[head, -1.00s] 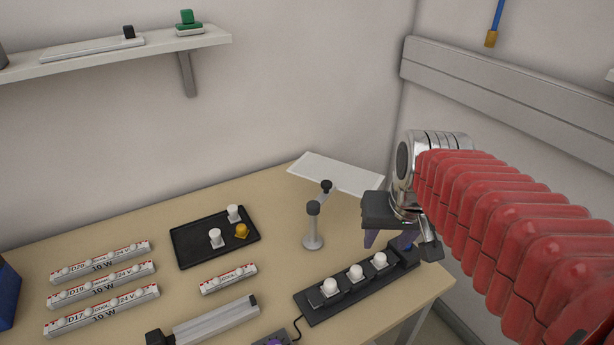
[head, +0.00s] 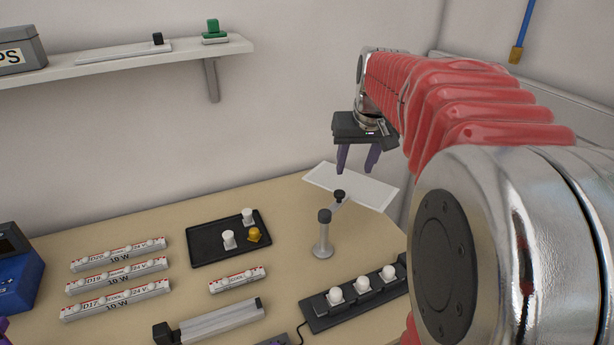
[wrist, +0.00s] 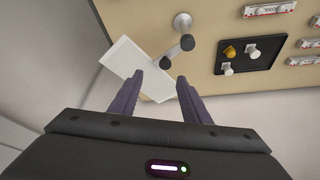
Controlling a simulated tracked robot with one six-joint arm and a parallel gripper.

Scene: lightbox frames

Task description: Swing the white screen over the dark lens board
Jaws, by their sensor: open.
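The white screen (head: 360,184) is a flat pale panel beside a grey swivel post (head: 323,237) with dark knobs, at the back right of the table. It also shows in the wrist view (wrist: 120,65). A long dark board with white domes (head: 318,318), which seems to be the lens board, lies in front of the post; my arm hides its right end. The screen is behind the post, away from this board. My gripper (head: 356,171) is open and empty, above the screen. In the wrist view its fingers (wrist: 160,78) point toward the screen, the left one overlapping its edge.
A black tray (head: 201,253) holds two white pieces and a yellow one. Several labelled white strips (head: 118,267) lie at the left, with a grey bar (head: 222,320) in front. A wall shelf (head: 100,74) is at the upper left. Walls stand behind and right of the table.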

